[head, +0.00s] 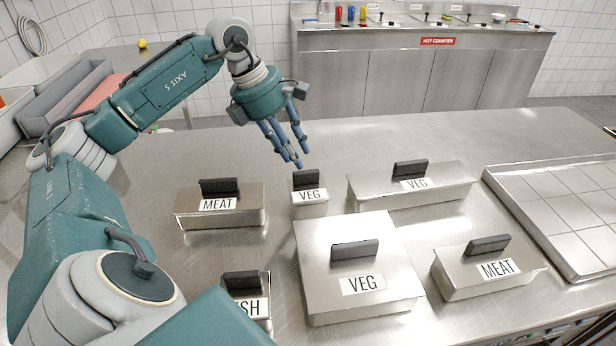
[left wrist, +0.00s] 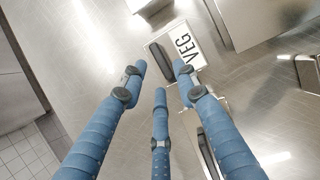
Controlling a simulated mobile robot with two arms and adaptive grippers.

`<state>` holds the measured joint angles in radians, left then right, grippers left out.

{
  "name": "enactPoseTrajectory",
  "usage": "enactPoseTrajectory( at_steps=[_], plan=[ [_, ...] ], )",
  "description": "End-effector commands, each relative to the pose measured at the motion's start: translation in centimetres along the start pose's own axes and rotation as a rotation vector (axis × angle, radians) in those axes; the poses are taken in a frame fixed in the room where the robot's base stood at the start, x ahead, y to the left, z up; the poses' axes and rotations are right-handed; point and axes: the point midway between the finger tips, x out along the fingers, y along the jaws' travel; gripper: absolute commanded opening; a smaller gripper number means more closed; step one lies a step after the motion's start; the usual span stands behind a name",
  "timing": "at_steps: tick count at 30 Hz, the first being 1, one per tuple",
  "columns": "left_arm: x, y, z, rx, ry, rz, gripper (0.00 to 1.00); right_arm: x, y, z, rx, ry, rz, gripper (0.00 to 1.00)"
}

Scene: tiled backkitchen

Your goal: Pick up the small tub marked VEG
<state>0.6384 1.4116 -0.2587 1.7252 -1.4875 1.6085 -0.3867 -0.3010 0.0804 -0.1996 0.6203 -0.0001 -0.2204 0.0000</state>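The small VEG tub (head: 310,211) is a narrow steel tub with a dark handle on its lid and a white VEG label on the front. It stands on the steel counter between a MEAT tub and a long VEG tub. My left gripper (head: 287,149) hangs above and slightly behind it, fingers pointing down, apart from it. In the left wrist view its three blue fingers (left wrist: 158,80) are spread with nothing between them. A VEG label (left wrist: 185,46) beside a dark handle shows just beyond the fingertips, partly covered by a finger. My right gripper is not in view.
A MEAT tub (head: 219,219) stands left, a long VEG tub (head: 440,196) right, and a large VEG tub (head: 312,256) close in front. Another MEAT tub (head: 460,285) and a partly hidden tub (head: 262,325) are nearer. A tray (head: 500,190) lies far right. Behind the gripper the counter is clear.

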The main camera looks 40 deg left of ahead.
Motion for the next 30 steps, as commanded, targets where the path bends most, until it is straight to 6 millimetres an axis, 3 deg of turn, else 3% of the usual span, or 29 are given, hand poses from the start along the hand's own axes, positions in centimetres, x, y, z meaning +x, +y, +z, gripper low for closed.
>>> enactPoseTrajectory(
  at_steps=[12, 21, 22, 26, 30],
  plan=[
    [4.9, 0.2, 0.1, -0.001, 0.001, -0.001, 0.30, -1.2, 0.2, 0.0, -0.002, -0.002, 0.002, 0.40],
    [5.6, 0.2, 0.1, 0.000, -0.001, 0.001, 0.30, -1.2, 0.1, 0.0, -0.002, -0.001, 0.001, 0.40],
    [5.6, 0.2, 0.1, 0.000, -0.001, 0.001, 0.28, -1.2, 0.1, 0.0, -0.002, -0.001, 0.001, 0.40],
    [5.6, 0.2, 0.1, 0.000, 0.000, 0.001, 0.02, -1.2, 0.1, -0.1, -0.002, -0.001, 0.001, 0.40],
    [5.5, 0.2, 0.1, 0.000, 0.000, 0.001, 0.00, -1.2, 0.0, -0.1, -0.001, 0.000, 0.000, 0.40]
  ],
)
